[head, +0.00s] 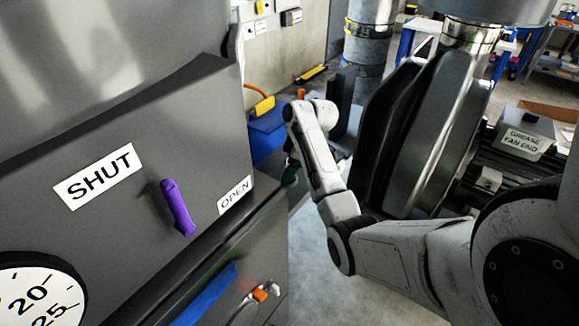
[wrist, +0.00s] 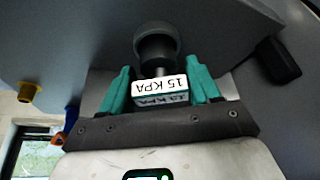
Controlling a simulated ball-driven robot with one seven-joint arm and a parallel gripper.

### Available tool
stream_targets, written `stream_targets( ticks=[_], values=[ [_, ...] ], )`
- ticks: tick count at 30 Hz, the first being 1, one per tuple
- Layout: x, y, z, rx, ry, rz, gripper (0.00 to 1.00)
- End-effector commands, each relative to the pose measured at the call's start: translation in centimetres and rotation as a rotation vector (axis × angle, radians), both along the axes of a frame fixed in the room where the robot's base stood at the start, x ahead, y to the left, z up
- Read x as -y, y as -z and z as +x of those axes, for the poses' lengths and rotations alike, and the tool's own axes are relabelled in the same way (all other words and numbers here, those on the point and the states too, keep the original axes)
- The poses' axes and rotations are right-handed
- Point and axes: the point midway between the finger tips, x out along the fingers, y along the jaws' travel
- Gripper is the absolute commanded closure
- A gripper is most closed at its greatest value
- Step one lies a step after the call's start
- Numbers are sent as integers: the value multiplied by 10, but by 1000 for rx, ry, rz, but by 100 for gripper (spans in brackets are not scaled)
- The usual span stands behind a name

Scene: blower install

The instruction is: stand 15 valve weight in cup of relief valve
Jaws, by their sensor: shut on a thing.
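The print is upside down in this view. A dark round body with a grey rim (wrist: 156,42) lies just beyond the block, joined by or lined up with a short narrow neck. I cannot tell whether it is the weight's own body or the relief valve's cup. In the head view, my gripper is mostly hidden past the grey cabinet's right edge, and the weight and relief valve cannot be made out.
The grey cabinet (head: 110,120) fills the left, with a purple handle (head: 177,208) between SHUT and OPEN labels and a dial (head: 32,292) below. A blue box (head: 267,132) stands behind. In the wrist view, a black block (wrist: 279,61) and brass fitting (wrist: 29,92) flank my gripper.

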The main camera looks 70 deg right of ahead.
Motion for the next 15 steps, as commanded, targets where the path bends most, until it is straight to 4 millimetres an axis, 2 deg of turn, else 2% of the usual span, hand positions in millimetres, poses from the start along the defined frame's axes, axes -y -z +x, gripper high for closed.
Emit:
stream_targets(
  ticks=[15],
  values=[
    [0,12,0,0,0,0,81]
  ],
)
